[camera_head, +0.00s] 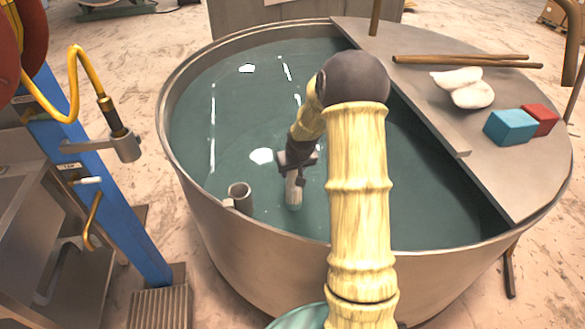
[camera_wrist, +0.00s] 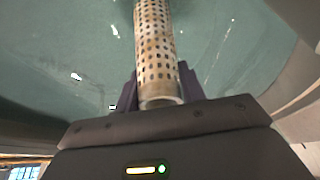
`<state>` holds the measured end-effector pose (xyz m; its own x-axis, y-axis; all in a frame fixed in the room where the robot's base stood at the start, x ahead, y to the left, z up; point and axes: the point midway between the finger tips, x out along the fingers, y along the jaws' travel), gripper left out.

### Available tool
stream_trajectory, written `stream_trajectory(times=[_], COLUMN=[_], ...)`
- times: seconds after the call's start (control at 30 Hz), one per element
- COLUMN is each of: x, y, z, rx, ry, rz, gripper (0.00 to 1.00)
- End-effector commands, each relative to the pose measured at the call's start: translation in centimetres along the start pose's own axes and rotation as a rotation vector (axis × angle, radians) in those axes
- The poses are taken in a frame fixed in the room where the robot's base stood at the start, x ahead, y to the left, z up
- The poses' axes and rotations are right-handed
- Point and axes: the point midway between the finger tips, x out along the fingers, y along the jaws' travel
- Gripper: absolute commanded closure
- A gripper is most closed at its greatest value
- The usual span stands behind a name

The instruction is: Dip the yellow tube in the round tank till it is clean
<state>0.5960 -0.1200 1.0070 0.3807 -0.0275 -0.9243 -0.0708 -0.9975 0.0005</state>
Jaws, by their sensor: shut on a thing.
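The round tank (camera_head: 215,235) is a wide metal vessel filled with grey-green water (camera_head: 225,120). My gripper (camera_head: 295,168) is over the water, left of the tank's middle, and is shut on a perforated tube (camera_head: 293,192). In the head view the tube points down, with its lower end at or in the water. In the wrist view the tube (camera_wrist: 156,45) is pale with rows of dark holes and brownish stains, and looks more tan than yellow. Its near open end sits between the dark fingers (camera_wrist: 160,88).
A short grey open cylinder (camera_head: 239,194) stands at the tank's inner front-left. A flat shelf (camera_head: 430,105) covers the right side, with rods (camera_head: 460,60), a white cloth (camera_head: 465,88), a blue block (camera_head: 510,127) and a red block (camera_head: 541,119). A blue post (camera_head: 110,190) stands left.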

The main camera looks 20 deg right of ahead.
Motion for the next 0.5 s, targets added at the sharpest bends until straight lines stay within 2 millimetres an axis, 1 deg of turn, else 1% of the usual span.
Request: stream_trajectory(times=[0.03, 0.5], x=[0.8, 5.0], y=[-0.1, -0.1], z=[0.3, 2.0], rx=[-0.001, -0.002], ry=[0.0, 0.0], rz=[0.0, -0.001], gripper=[0.94, 0.94])
